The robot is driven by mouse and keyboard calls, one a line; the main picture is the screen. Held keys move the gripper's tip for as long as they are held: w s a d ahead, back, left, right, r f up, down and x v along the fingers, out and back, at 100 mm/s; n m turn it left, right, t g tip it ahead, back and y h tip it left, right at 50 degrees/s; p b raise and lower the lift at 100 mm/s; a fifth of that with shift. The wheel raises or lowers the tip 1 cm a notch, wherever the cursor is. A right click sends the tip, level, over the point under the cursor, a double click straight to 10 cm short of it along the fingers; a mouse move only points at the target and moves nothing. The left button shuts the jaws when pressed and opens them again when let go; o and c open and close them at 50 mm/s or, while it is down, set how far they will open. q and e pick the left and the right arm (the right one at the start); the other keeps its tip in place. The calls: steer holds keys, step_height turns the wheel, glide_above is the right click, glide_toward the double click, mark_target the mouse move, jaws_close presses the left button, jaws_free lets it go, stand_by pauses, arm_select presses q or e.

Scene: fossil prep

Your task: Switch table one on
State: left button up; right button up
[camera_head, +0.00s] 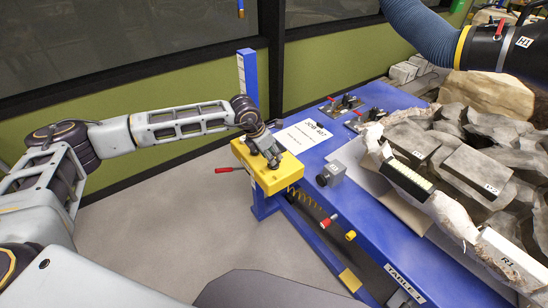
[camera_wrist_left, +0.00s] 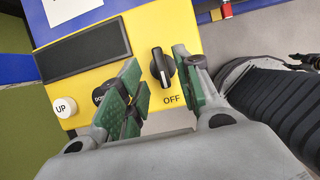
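The yellow control box (camera_head: 290,170) is at the near left corner of the blue table (camera_head: 385,235), which carries a "TABLE 1" label (camera_head: 405,283). In the left wrist view the yellow panel (camera_wrist_left: 85,28) has a black rotary knob (camera_wrist_left: 162,66) with "OFF" printed at its lower right. My left gripper (camera_head: 272,155) is over the box. In the left wrist view its green-padded fingers (camera_wrist_left: 163,80) are apart, one on each side of the knob. Whether they touch it I cannot tell.
The panel also has a white UP button (camera_wrist_left: 65,107), a partly hidden black button (camera_wrist_left: 100,93) and a dark display (camera_wrist_left: 83,50). Fossil blocks (camera_head: 480,175) cover the table's right side. A blue hose (camera_head: 420,28) hangs above.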

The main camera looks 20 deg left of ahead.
arm_select(q)
steer(key=shift+x, duration=1.7)
jaws_close()
